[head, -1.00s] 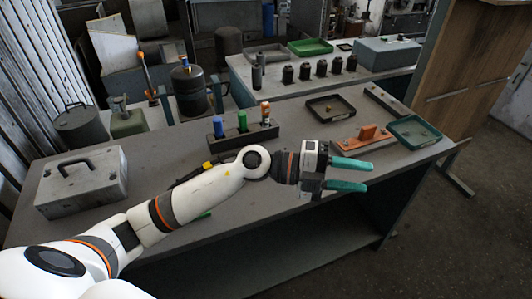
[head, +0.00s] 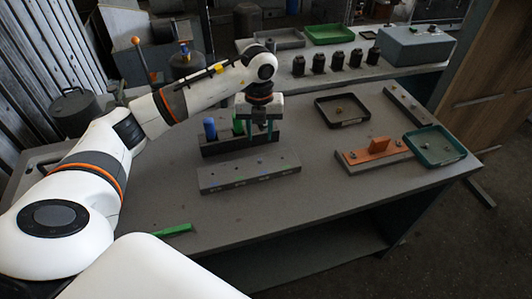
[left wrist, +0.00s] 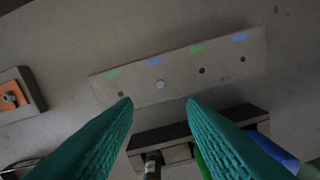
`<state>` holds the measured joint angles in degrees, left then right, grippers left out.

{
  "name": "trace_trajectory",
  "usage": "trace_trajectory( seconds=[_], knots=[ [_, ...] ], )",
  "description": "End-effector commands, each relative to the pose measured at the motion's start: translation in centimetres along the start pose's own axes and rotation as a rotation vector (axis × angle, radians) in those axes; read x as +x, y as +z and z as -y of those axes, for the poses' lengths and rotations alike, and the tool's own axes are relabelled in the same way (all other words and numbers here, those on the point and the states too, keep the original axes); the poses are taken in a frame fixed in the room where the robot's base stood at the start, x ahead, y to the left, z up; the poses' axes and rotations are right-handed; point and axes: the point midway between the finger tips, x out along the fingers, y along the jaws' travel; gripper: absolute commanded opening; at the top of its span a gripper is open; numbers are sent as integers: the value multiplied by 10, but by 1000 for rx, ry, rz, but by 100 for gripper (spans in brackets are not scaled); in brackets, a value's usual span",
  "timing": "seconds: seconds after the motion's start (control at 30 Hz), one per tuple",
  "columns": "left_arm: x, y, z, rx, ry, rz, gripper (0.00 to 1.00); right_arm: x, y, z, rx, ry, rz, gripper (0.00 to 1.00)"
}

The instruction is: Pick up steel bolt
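A small round silvery bolt head (left wrist: 160,84) shows in the left wrist view, seated in a grey block (left wrist: 100,90) with a row of holes and blue and green marks; the other holes look dark. In the head view the grey block (head: 235,182) lies in front of the tool rack, and the bolt is too small there to tell clearly. My left gripper (head: 257,136) points down over the rack, behind the block. Its teal fingers (left wrist: 160,103) are apart with nothing between them; the bolt lies beyond the gap between their tips. My right gripper is not in view.
A dark rack (head: 212,149) holds blue and green handles close to my left gripper. To the right are an orange fixture (head: 378,146), a black tray (head: 320,103), and a teal tray (head: 450,163). A green bar (head: 172,230) lies near the front. The table front is mostly clear.

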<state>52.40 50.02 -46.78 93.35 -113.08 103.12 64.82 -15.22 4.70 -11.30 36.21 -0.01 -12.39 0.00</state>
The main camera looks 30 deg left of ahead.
Motion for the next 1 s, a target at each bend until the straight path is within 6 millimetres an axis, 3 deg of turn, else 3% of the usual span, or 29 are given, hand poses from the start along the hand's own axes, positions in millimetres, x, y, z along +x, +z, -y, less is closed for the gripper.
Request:
trace_trajectory(
  seconds=[0.1,0.27,0.37,0.5,0.6,0.77,1.0],
  knots=[
    [20,1,0,1,-2,5,38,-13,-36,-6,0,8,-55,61],
    [38,0,-1,1,1,2,38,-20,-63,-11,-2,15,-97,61],
    [43,-1,-1,2,1,2,38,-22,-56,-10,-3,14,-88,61],
    [59,-4,-3,0,2,5,38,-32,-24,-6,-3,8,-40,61],
    [76,-6,-4,2,1,5,38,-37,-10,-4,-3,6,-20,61],
    [91,-6,-4,3,3,3,38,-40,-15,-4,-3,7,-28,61],
    [93,-6,-4,3,4,1,38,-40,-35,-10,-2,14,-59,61]
  ],
)
